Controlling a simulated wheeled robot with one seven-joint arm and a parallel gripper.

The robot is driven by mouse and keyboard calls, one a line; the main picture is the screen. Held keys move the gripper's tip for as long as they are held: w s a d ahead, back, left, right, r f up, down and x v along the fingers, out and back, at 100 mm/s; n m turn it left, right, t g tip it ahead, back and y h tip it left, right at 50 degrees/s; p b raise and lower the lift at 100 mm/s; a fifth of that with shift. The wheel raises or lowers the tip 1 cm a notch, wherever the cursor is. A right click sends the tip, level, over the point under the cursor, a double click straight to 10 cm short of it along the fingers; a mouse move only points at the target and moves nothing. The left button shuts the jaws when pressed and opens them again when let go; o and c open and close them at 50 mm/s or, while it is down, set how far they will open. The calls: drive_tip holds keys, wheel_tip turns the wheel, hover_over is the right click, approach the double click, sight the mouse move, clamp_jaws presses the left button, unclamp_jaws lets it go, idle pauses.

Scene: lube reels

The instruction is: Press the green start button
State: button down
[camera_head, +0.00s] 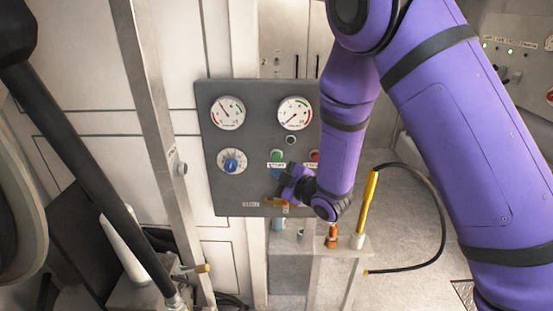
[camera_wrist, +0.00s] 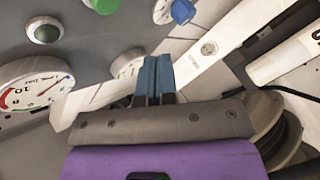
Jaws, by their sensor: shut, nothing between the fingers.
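The green start button (camera_head: 277,155) is on a grey upright panel (camera_head: 208,190), with a small white label under it. In the wrist view the green button (camera_wrist: 103,4) is partly cut off by the top edge. My gripper (camera_head: 277,174) is in front of the panel, its blue fingertips just below the button's label in the head view. In the wrist view my gripper (camera_wrist: 154,66) is shut and empty, with its fingers side by side. The button lies beyond the tips, up and to the left. No contact between them shows.
The panel also carries two upper gauges (camera_head: 228,112), (camera_head: 294,113), a blue knob (camera_head: 232,160), a dark green lamp (camera_head: 291,140), a partly hidden red button (camera_head: 315,155) and an orange lever (camera_head: 270,202). A yellow grease tool (camera_head: 369,200) with a black hose stands at right.

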sight(277, 161)
drive_tip(key=shift+w, duration=2.5)
drive_tip(key=shift+w+d, duration=0.1)
drive_tip(key=shift+w, duration=0.3)
drive_tip(key=shift+w, duration=0.5)
idle(0.9)
drive_tip(key=shift+s, duration=0.9)
drive_tip(key=shift+s, duration=2.55)
